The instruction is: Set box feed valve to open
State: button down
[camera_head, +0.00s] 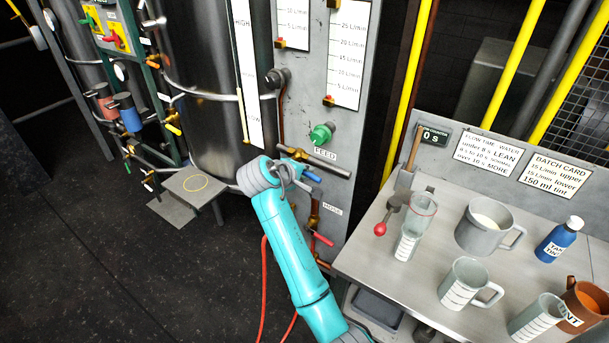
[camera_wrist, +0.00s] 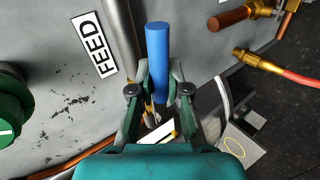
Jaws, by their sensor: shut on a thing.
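A blue valve lever (camera_head: 312,179) sits on a pipe on the grey panel, just below the FEED label (camera_head: 325,154). My gripper (camera_head: 297,168) is at this lever. In the wrist view, the blue lever (camera_wrist: 158,50) stands between the fingers of my gripper (camera_wrist: 159,75), which are shut on it. The lever sticks out beyond the fingertips, and its lower end and the valve body are partly hidden by the gripper. The FEED label also shows in the wrist view (camera_wrist: 97,58), left of the lever. A green knob (camera_head: 322,134) is above the label.
A red lever (camera_head: 322,239) is lower, near the HOSE label (camera_head: 332,211). The large steel tank (camera_head: 205,90) is at left, with a small stand (camera_head: 190,208) in front. The bench (camera_head: 400,275) at right holds jugs, a pot and a blue bottle (camera_head: 560,240).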

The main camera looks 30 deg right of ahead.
jog(key=shift+r, duration=0.2)
dwell(0.5)
jog(key=c, duration=1.1)
grip_release()
jog(key=v, duration=1.2)
jog(key=shift+w+a, duration=0.1)
jog(key=shift+w, duration=0.1)
